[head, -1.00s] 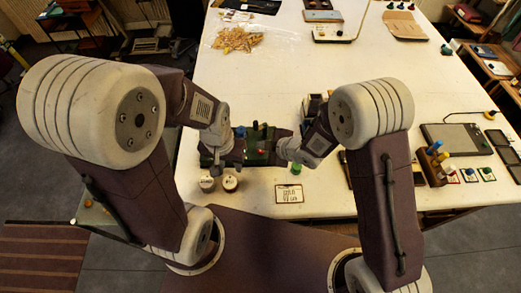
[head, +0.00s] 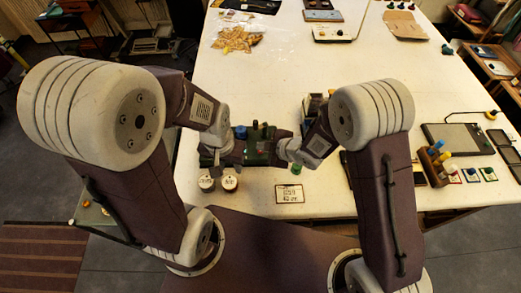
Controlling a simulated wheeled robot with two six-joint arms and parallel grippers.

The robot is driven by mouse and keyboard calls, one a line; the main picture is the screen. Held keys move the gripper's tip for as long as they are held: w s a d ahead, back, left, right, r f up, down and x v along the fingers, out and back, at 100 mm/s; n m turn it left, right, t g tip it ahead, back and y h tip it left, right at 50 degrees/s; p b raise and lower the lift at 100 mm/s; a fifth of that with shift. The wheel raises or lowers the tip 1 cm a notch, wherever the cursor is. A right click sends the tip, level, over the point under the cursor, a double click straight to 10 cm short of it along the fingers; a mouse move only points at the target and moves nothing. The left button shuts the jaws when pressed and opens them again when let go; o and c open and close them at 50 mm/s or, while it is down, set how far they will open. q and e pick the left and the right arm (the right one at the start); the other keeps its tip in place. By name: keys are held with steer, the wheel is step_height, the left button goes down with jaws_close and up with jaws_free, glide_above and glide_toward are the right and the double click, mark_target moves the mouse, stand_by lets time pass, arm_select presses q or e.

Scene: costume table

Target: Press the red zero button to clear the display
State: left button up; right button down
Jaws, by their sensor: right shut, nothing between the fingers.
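A dark green device (head: 258,152) with several coloured knobs on its back edge stands on the white table between my two grippers. A blue knob (head: 240,131) shows at its back left. I cannot make out the red zero button or a display. My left gripper (head: 217,160) is over the device's left end, its fingers too small to tell open or shut. My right gripper (head: 281,151) is shut and empty at the device's right end. I cannot tell whether it touches the device, part of which it hides.
Two small round jars (head: 229,183) and a white card (head: 289,193) lie in front of the device. A small green piece (head: 297,169) is near my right gripper. A rack of coloured bottles (head: 436,163) stands at the right. The middle of the table (head: 300,75) is clear.

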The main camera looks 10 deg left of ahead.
mark_target(263, 153)
steer(key=shift+f+b, duration=0.5)
stand_by(0.3)
stand_by(0.4)
steer(key=shift+r+p, duration=0.75)
steer(key=shift+r, duration=0.15)
step_height(263, 153, up, 5)
steer(key=p, duration=0.4)
stand_by(0.6)
